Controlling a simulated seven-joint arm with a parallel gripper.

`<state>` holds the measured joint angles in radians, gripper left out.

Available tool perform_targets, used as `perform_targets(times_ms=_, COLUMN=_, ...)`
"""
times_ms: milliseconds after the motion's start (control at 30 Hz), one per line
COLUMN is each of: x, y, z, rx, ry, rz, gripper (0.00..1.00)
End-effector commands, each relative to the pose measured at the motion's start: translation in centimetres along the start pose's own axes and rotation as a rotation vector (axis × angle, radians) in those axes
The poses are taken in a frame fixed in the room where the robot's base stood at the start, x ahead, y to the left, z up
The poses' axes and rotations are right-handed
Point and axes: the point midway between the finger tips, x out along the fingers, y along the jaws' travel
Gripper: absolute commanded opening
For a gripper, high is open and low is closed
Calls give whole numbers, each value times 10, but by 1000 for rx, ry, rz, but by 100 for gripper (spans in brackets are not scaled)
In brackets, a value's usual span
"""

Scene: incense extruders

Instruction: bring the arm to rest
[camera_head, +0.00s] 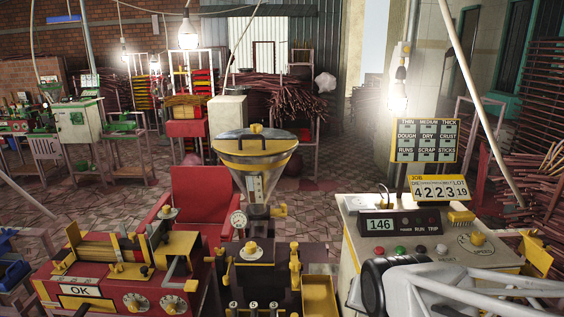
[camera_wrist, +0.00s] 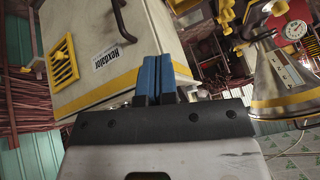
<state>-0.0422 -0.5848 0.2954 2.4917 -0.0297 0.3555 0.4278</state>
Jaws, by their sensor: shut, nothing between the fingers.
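My gripper (camera_wrist: 156,62) shows in the wrist view with its two blue fingers together, shut and empty. It is in front of a cream control box (camera_wrist: 108,68) with a yellow vent grille and a name label; I cannot tell how far apart they are. In the head view my white and dark arm (camera_head: 440,290) crosses the lower right, in front of the control box (camera_head: 352,207). The fingers cannot be made out there.
A metal hopper (camera_head: 254,163) stands centre, above an extruder with numbered levers. A red machine (camera_head: 110,297) with an OK sign stands at left. The control box display (camera_head: 380,225) reads 146. A job board (camera_head: 438,190) stands behind it. Stick racks line the right side.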

Motion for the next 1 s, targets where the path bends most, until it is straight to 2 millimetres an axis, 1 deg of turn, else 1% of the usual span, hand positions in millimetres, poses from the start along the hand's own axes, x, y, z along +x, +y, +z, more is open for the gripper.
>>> perform_targets(times_ms=33, x=-12, y=3, z=1, rx=-31, ry=-26, rz=15, gripper=0)
perform_targets(times_ms=300, x=-73, y=20, z=17, rx=-220, ry=-209, rz=76, gripper=0)
perform_targets(times_ms=400, x=-91, y=25, z=24, rx=-273, ry=-267, rz=85, gripper=0)
perform_targets(times_ms=500, x=-104, y=29, z=29, rx=-311, ry=-309, rz=89, gripper=0)
perform_targets(times_ms=667, x=-115, y=31, z=33, rx=-341, ry=-340, rz=90, gripper=0)
perform_targets(times_ms=1000, x=-115, y=31, z=33, rx=-343, ry=-344, rz=90, gripper=0)
